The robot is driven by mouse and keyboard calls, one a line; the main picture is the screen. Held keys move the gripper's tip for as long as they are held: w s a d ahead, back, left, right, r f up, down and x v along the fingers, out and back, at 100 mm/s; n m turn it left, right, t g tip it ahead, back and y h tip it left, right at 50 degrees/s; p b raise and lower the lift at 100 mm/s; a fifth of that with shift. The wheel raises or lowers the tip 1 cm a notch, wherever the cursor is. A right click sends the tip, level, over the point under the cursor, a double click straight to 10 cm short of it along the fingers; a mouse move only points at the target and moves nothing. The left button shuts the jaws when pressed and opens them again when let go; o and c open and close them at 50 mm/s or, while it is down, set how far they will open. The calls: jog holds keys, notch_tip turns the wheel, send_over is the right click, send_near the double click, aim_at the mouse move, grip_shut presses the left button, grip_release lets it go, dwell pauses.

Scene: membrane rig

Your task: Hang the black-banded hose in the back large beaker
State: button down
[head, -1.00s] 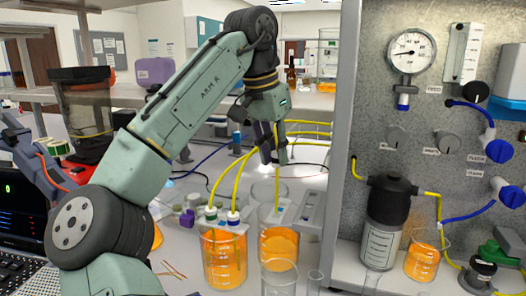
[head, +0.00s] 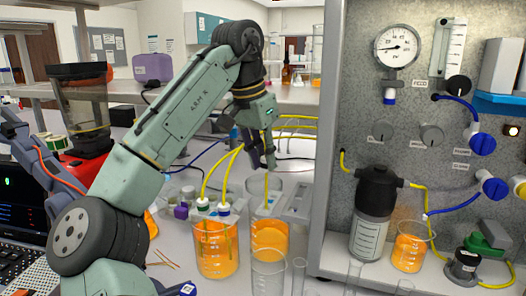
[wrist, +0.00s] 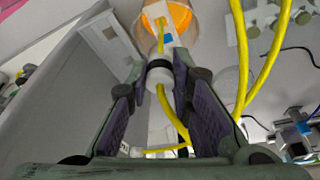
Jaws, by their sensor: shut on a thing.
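My gripper (head: 266,160) is shut on a yellow hose with a white collar and a black band (wrist: 160,66), held between the finger pads in the wrist view. The hose's lower end points down at a beaker of orange liquid (head: 270,242), which also shows in the wrist view (wrist: 180,14). I cannot tell how far the tip is inside the glass. At left, another orange-filled beaker (head: 216,250) holds two yellow hoses, one green-banded (head: 203,204) and one blue-banded (head: 224,209).
An empty clear beaker (head: 268,274) and thin glassware (head: 299,272) stand in front. The grey rig panel (head: 350,120) with gauge, valves and a dark-capped bottle (head: 374,215) bounds the right. A laptop (head: 20,210) is at left.

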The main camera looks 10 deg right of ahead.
jog(key=shift+f, duration=1.15)
notch_tip(320, 180, down, 7)
jog(key=b, duration=0.7)
dwell(0.7)
jog(key=c, duration=1.4)
grip_release()
jog(key=shift+f, duration=0.1)
jog(key=shift+o, duration=0.2)
jog(key=v, duration=0.7)
jog(key=shift+r, duration=0.25)
